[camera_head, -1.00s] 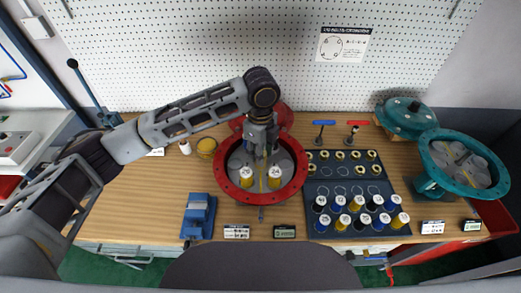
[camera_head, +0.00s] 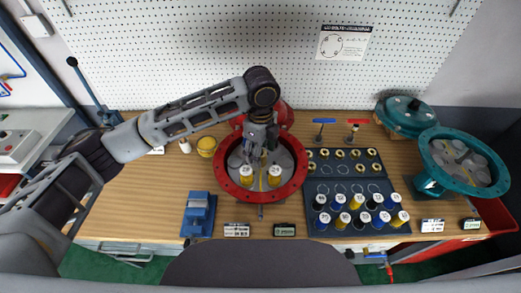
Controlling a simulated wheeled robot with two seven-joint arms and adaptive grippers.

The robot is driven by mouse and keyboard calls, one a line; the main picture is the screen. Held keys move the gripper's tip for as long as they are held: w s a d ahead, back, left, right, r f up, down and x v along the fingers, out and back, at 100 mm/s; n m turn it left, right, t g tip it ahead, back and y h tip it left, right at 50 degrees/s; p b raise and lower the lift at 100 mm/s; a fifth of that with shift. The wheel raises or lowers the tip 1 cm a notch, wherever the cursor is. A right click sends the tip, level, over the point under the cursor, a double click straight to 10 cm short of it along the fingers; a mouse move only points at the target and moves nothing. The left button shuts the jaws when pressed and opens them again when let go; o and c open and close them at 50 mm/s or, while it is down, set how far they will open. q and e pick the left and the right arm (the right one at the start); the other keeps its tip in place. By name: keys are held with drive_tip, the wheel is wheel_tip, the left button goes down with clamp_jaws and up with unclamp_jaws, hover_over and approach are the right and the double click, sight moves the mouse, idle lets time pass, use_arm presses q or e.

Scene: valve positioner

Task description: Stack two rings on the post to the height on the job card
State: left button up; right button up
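My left gripper (camera_head: 261,150) points down over the round red housing (camera_head: 299,184), behind two yellow cylinders. Its fingers look spread, and I see nothing clearly held. The left yellow cylinder (camera_head: 246,175) and the right yellow cylinder (camera_head: 274,175) stand upright in the housing with white numbered tops. A thin yellow strip (camera_head: 262,184) shows between them. The post is not clearly visible; the gripper covers the housing's middle. Brass-coloured rings (camera_head: 340,154) sit in rows on a dark tray (camera_head: 316,190). Small cards (camera_head: 236,230) and (camera_head: 285,230) lie in front, too small to read. My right gripper is out of view.
Blue, yellow and black numbered cylinders (camera_head: 358,201) fill the tray's front rows. A blue block fixture (camera_head: 199,214) stands left of the housing. A teal housing (camera_head: 431,165) stands at right. A yellow cup (camera_head: 206,146) stands behind left. The wooden bench at left is mostly clear.

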use_arm(q)
drive_tip(key=shift+r, duration=0.1)
wheel_tip(320, 180, up, 12)
idle(0.7)
drive_tip(key=shift+s+f, duration=0.1)
drive_tip(key=shift+f, duration=0.1)
idle(0.8)
